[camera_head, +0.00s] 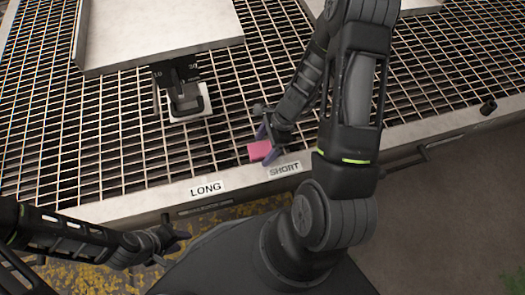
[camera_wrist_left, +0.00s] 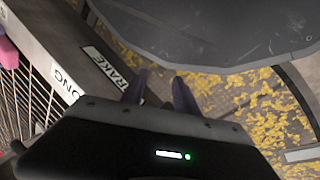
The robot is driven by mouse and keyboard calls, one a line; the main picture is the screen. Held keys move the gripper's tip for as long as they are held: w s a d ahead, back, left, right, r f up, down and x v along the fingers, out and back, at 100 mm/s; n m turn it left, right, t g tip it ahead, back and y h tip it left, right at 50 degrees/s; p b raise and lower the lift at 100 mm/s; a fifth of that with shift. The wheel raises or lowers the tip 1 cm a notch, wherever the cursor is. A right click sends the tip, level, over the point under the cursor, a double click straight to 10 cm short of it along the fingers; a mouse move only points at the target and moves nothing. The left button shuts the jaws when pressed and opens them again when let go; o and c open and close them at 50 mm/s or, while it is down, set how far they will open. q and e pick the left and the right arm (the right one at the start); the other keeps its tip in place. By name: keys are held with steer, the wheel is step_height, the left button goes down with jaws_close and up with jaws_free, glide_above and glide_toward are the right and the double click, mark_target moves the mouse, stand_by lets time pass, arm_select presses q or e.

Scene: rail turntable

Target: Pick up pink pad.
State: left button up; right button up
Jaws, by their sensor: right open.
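The pink pad (camera_head: 259,150) lies at the near edge of the metal grating, just behind the SHORT label (camera_head: 284,170). My right gripper (camera_head: 267,133) points down at it from above, with its purple fingers open. The fingertips are at the pad's far side and overlap it in the picture. I cannot tell whether they touch it. My left gripper (camera_head: 170,250) is open and empty, low in front of the platform edge and away from the pad. In the left wrist view its two fingers (camera_wrist_left: 159,93) stand apart, and the pink pad (camera_wrist_left: 8,52) shows at the left edge.
A LONG label (camera_head: 206,188) sits on the front ledge (camera_head: 130,208). A dark clamp-like device (camera_head: 184,92) on a white base stands behind it, below a grey panel (camera_head: 160,30). Another label (camera_wrist_left: 101,67) reads RAKE.

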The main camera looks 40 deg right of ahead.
steer(key=shift+c, duration=0.4)
steer(key=c, duration=1.4)
